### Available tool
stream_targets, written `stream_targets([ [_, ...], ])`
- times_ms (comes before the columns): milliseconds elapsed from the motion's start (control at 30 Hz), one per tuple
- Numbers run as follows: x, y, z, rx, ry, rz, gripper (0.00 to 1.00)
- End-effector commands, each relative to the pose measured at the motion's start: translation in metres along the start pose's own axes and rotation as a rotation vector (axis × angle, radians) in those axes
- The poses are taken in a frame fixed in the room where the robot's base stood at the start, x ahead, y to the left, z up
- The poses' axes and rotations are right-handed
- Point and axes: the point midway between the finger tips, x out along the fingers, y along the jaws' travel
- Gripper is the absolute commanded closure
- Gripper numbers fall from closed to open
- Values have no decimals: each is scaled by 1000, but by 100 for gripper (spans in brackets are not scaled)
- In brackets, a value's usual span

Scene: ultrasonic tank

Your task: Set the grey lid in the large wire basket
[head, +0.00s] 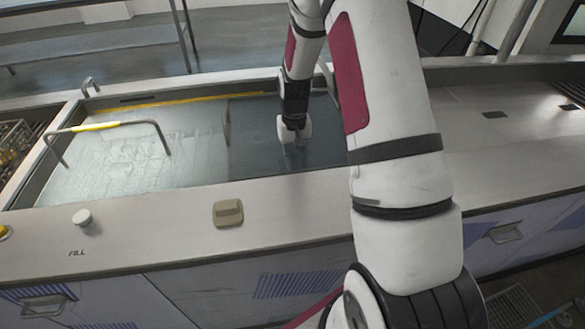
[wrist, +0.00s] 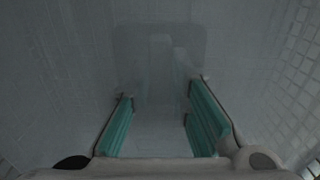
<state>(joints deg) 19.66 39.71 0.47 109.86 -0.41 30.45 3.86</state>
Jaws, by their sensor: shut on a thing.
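My gripper (head: 295,142) reaches down into the water of the tank, right of its middle; its lower end is hidden by the water. In the wrist view its two teal-padded fingers (wrist: 163,92) stand apart. A dim grey rounded plate shows at their tips, which I take to be the grey lid (wrist: 160,45); its edges are murky, and I take the fingers to be shut on it. The large wire basket (head: 162,136) lies in the left part of the tank, its raised handle yellow in the middle. My gripper is to the right of that handle.
The tank rim (head: 180,192) runs along the front. On the counter are a beige block (head: 228,213) and a white knob (head: 82,217). Another basket (head: 12,140) with yellow items stands at the far left. The counter right of the tank is largely clear.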

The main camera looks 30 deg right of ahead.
Motion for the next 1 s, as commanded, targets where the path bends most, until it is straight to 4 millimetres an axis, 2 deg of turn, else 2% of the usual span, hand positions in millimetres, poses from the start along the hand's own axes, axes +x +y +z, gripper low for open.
stream_targets([
  [167, 12, 0, 0, 0, 0, 0, 100],
  [400, 42, 0, 0, -1, -1, 0, 100],
  [800, 47, 0, 0, -1, 1, 0, 100],
  [833, 47, 0, 0, -1, 1, 0, 77],
  [900, 46, 0, 0, -1, 1, 0, 63],
  [1000, 46, 0, 0, -1, 0, 0, 63],
])
